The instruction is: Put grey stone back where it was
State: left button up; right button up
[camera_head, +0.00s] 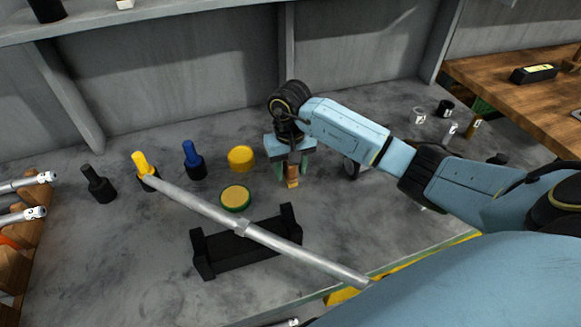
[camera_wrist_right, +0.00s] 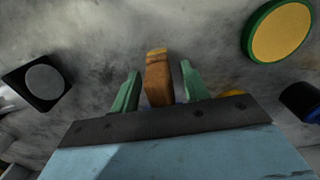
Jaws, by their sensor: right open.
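My right gripper (camera_head: 291,172) points down at the grey bench top, with its two green fingers apart. A small brown block (camera_head: 292,182) stands between the fingers; in the wrist view the block (camera_wrist_right: 158,80) shows a gap on each side. A dark piece with a grey round face (camera_wrist_right: 44,82) lies to the left in the wrist view; in the head view a dark and grey piece (camera_head: 350,168) shows just right of the gripper, partly hidden by my arm. I cannot tell whether it is the grey stone. My left gripper is not in view.
A long metal bar (camera_head: 200,207) lies across a black stand (camera_head: 245,252). A green-rimmed yellow disc (camera_head: 235,198) and a yellow piece (camera_head: 241,157) are left of the gripper. Blue (camera_head: 193,160), yellow (camera_head: 144,170) and black (camera_head: 98,184) bottles stand farther left. Small pieces (camera_head: 446,108) stand at right.

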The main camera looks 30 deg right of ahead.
pick_arm(q)
jog(key=shift+r, duration=0.1)
pick_arm(e)
jog(key=shift+r, duration=0.25)
jog(key=r, duration=0.5)
jog(key=r+p, duration=0.1)
jog(key=r, duration=0.5)
jog(key=shift+w, duration=0.2)
jog(key=shift+r, duration=0.4)
pick_arm(q)
jog(key=shift+d+r, duration=0.4)
jog(key=shift+d, duration=0.4)
